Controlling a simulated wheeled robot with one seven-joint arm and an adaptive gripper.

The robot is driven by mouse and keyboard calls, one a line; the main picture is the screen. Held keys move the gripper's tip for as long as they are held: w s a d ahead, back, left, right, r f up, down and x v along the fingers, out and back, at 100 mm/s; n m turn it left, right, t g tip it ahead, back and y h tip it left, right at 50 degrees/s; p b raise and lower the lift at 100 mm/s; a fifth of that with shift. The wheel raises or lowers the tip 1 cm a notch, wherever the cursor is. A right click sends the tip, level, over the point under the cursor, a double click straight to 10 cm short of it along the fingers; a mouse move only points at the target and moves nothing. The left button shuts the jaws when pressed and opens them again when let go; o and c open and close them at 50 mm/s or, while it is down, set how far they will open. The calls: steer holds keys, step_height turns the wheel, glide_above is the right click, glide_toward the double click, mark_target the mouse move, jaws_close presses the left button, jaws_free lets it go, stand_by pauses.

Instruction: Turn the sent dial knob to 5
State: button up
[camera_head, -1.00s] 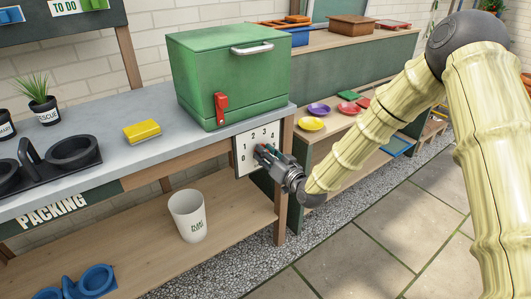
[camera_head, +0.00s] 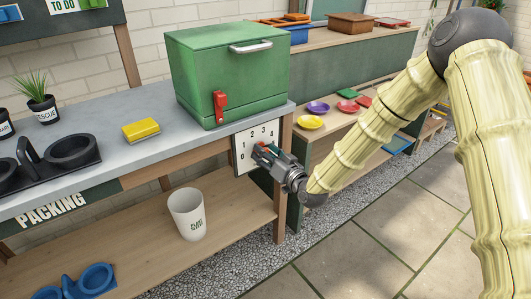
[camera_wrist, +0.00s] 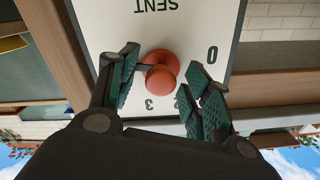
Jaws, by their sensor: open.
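The sent dial is a white plate (camera_head: 243,167) with black numbers on the bench's end, below the green box. Its red knob (camera_wrist: 160,72) shows in the wrist view, where the plate (camera_wrist: 195,22) appears upside down with "SENT" at the top, 0 at right and 3 below. My gripper (camera_wrist: 163,64) is open, with one finger on either side of the knob. A dark strip lies between the left finger and the knob; I cannot tell if it is a pointer. The 5 is hidden. In the head view my gripper (camera_head: 262,153) covers much of the dial.
The green box (camera_head: 225,85) with a red latch stands on the bench above the dial. A white bin (camera_head: 188,215) sits on the lower shelf. A wooden bench leg (camera_head: 282,180) is close beside my gripper. Paved floor (camera_head: 380,255) is clear at right.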

steer(key=v, duration=1.1)
steer(key=s+d+f+m+g+h, duration=0.1)
steer(key=s+d+f+g+h, duration=0.2)
steer(key=s+f, duration=0.7)
steer(key=s+d+f+m+g+h, duration=0.1)
steer(key=s+d+f+g+h, duration=0.3)
steer(key=f, duration=0.9)
steer(key=s+d+f+m+g+h, duration=0.15)
steer(key=s+d+f+g, duration=0.35)
steer(key=s, duration=1)
steer(key=s+d+f+g+h, duration=0.25)
steer(key=s+d+f, duration=0.35)
steer(key=s, duration=0.8)
step_height(320, 180, up, 23)
steer(key=a+p, duration=0.1)
steer(key=p, duration=2.3)
steer(key=shift+a, duration=0.3)
steer(key=shift+w+r, duration=0.1)
